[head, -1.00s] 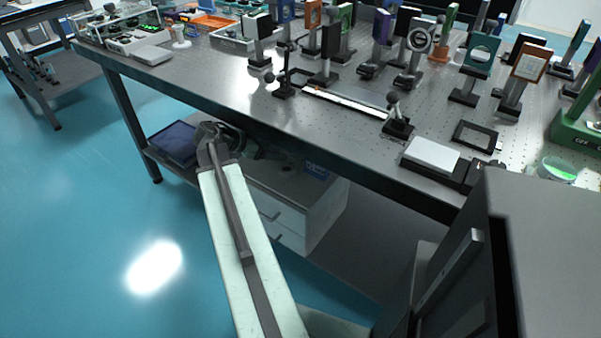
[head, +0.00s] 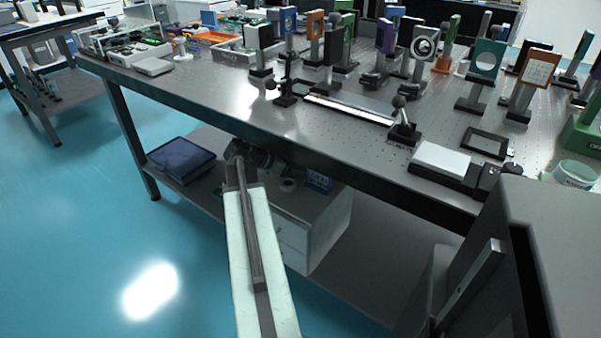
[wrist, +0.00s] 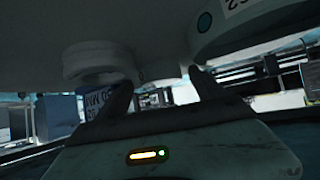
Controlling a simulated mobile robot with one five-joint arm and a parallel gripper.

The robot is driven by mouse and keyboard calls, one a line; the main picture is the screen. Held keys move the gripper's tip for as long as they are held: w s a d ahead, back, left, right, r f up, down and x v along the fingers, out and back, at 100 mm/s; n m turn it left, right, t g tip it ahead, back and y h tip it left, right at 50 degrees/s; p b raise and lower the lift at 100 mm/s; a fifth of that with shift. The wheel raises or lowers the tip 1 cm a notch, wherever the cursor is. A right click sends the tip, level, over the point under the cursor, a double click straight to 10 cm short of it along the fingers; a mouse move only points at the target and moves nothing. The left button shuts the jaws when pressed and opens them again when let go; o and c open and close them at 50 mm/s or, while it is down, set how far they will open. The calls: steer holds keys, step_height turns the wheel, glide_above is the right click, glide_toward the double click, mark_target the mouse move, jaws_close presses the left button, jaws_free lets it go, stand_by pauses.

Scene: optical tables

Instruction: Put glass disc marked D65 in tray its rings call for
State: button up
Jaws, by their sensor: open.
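I cannot pick out a glass disc marked D65 in either view, and no tray with rings is clear. My gripper (wrist: 157,92) is open in the wrist view, with nothing seen between its two dark fingers. In the head view my arm reaches toward the space under the table's front edge, and the fingers are too small and dark to make out there. A shallow open tray (head: 232,54) with small parts in it stands at the back left of the optical table (head: 215,92); I see no ring marks on it.
Many upright optic mounts (head: 423,45) crowd the table's back and right. A flat white-topped device (head: 441,158), a black frame (head: 486,141) and a tub (head: 574,174) are near the right. The floor at left is clear.

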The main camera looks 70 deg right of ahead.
jaws_close()
steer(key=shift+w+a+r+p, duration=0.1)
steer(key=shift+a+r+p, duration=0.25)
steer(key=shift+r+p, duration=0.15)
steer(key=w+a+r+p, duration=0.2)
steer(key=a+r+p, duration=0.1)
steer(key=a, duration=0.3)
steer(key=w+a+r+p, duration=0.1)
steer(key=a+r+p, duration=0.3)
steer(key=a, duration=0.2)
steer(key=shift+w+a, duration=0.35)
steer(key=shift+w, duration=0.05)
